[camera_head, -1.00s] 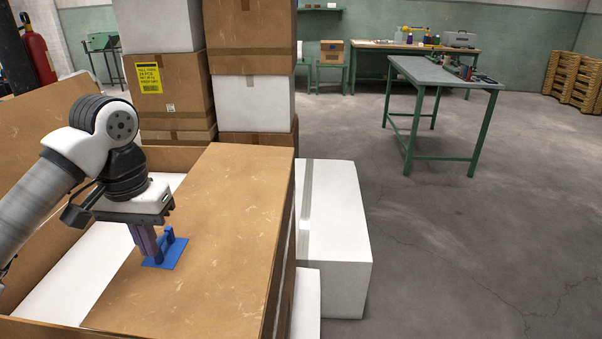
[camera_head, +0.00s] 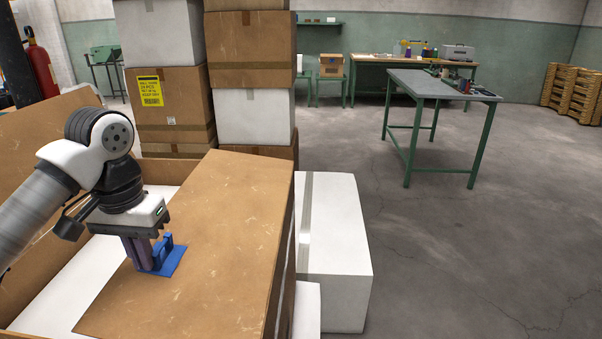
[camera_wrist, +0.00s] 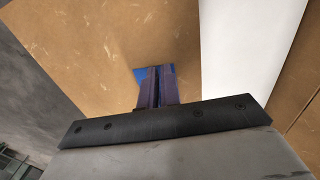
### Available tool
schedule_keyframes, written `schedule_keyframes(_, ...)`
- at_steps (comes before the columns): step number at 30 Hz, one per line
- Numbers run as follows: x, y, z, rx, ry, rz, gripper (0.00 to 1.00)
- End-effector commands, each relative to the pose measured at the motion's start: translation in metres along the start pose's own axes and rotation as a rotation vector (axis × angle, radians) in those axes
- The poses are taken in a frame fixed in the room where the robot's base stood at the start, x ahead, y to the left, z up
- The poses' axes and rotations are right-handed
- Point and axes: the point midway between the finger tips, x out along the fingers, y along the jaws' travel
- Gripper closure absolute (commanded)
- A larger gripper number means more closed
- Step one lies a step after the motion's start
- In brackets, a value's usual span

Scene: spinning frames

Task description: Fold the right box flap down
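The right flap (camera_head: 220,230) is a scuffed brown cardboard panel reaching from the box's right side over part of the opening. A blue handle (camera_head: 173,258) on a flat plate sits near its left edge. My gripper (camera_head: 145,266) is at the handle's left side, fingers pointing down. In the wrist view my gripper (camera_wrist: 156,85) has its purple fingers close together over the blue plate (camera_wrist: 140,75), against the brown flap (camera_wrist: 95,45). The fingers look shut; I cannot see any part of the handle between them. Their contact with the flap is hidden.
The open box has a raised brown left side (camera_head: 40,140) and a white interior (camera_head: 75,280). Stacked boxes (camera_head: 250,60) stand behind, and a white box (camera_head: 335,240) stands close on the right. The floor (camera_head: 480,240) further right is clear up to a green-legged table (camera_head: 425,85).

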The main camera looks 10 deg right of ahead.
Motion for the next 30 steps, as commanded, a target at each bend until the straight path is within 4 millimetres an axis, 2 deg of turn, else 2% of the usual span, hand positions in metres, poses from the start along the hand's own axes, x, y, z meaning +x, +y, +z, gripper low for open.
schedule_keyframes(1,-0.011,-0.001,-0.002,-0.006,0.008,-0.003,1.0)
schedule_keyframes(16,-0.06,-0.001,0.0,-0.004,0.004,-0.002,1.0)
schedule_keyframes(30,-0.062,-0.001,0.0,-0.003,0.003,-0.002,1.0)
